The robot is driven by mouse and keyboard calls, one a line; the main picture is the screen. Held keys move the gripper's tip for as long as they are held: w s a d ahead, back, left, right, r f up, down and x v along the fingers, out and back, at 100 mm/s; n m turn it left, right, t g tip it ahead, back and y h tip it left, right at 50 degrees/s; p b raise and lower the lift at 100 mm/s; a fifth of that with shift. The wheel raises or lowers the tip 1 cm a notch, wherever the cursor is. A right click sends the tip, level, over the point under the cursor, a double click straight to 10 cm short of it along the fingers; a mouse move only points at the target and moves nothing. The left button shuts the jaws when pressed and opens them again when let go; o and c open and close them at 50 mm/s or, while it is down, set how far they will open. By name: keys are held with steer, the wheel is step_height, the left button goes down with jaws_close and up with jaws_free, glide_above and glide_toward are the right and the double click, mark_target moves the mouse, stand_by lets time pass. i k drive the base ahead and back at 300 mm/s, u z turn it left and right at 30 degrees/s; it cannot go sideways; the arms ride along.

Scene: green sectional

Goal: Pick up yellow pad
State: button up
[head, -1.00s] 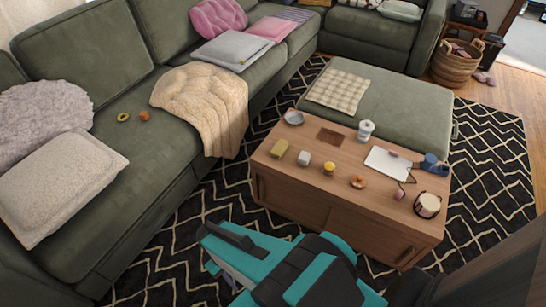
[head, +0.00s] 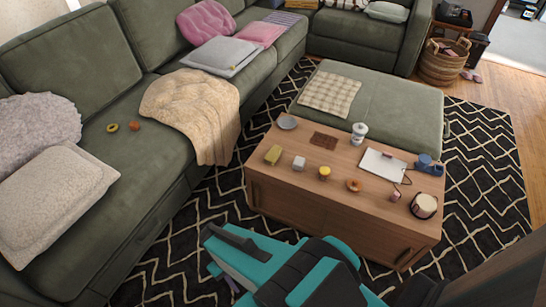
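A small yellow block (head: 272,155), which looks like a pad or sponge, lies flat near the left end of the wooden coffee table (head: 345,220). A small round item with a yellow top (head: 324,173) stands farther right on the table; I cannot tell what it is. My gripper (head: 222,262) is at the end of my teal and black arm, low in the picture in front of the table. It is apart from everything on the table.
A white cube (head: 299,163) stands between the two yellow things. A brown slab (head: 324,141), grey bowl (head: 287,122), white canister (head: 359,133), doughnut (head: 354,185), clipboard (head: 382,166) and drum-like cup (head: 424,206) share the table. The green sofa (head: 75,70) borders the left; patterned rug (head: 190,240) lies between.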

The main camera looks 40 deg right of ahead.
mark_target(271, 159)
steer(key=i, duration=0.85)
steer(key=u, duration=0.05)
